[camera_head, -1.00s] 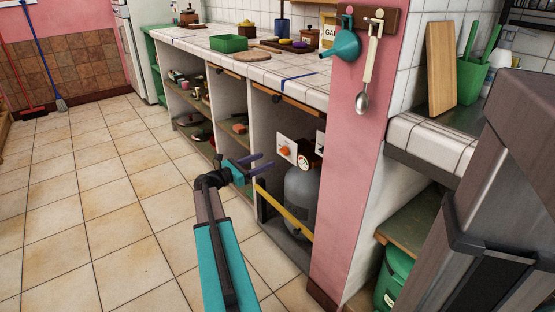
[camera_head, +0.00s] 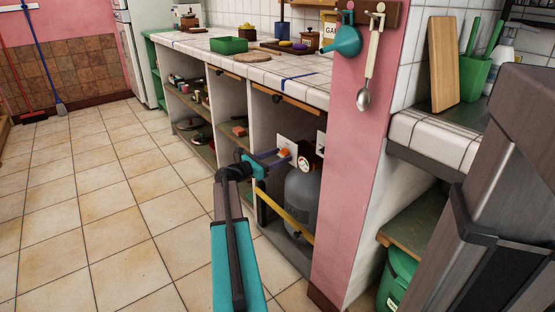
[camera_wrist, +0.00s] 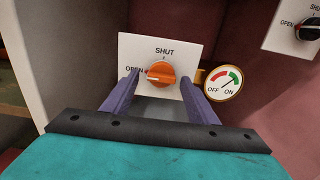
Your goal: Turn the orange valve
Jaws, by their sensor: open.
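The orange valve (camera_wrist: 161,75) is a round knob on a white plate (camera_wrist: 136,48) marked SHUT at the top and OPEN at the left. Its pale pointer line points left, toward OPEN. In the head view the orange valve (camera_head: 284,152) is partly covered by my gripper (camera_head: 283,157). In the wrist view my gripper (camera_wrist: 160,85) is open, with one purple finger on each side of the knob. I cannot tell whether the fingers touch it.
A round gauge (camera_wrist: 224,83) marked OFF and ON sits right of the plate. A black knob (camera_wrist: 308,27) is on another plate at the upper right. A grey gas cylinder (camera_head: 302,195) and a yellow bar (camera_head: 284,212) are below my gripper. The counter (camera_head: 290,76) is above.

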